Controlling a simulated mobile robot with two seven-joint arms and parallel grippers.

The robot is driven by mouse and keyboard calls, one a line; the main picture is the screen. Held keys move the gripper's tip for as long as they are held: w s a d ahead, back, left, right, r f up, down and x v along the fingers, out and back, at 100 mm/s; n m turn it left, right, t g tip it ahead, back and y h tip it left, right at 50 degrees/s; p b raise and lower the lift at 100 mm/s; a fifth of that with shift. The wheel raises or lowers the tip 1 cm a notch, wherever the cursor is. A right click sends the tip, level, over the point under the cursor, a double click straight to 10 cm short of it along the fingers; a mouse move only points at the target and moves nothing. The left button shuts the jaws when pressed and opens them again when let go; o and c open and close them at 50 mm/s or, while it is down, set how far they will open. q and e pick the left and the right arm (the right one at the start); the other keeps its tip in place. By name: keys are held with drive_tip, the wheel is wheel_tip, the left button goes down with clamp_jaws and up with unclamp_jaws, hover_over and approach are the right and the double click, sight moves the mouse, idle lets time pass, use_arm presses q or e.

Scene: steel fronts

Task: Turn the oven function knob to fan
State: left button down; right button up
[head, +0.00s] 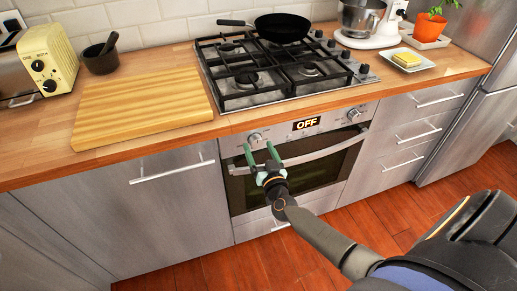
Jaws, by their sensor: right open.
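The oven (325,168) is set under the counter, with a steel control panel along its top. One round knob (254,138) is on the left of the panel and a second knob (353,115) on the right. The display (306,124) between them reads "OFF". I cannot read which knob is the function knob. My right gripper (259,148) is open and empty, its two green fingers pointing up just below the left knob in the picture. I cannot tell if they touch the panel. My left gripper is out of view.
The oven handle (318,156) runs across the door behind my right gripper. A gas hob (285,70) with a black pan (282,27) is above. A wooden board (143,104) lies on the counter at left. Drawers (408,137) stand right of the oven.

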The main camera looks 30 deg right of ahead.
drive_tip(key=shift+w+d, duration=0.15)
drive_tip(key=shift+w, duration=0.35)
clamp_jaws()
idle(0.4)
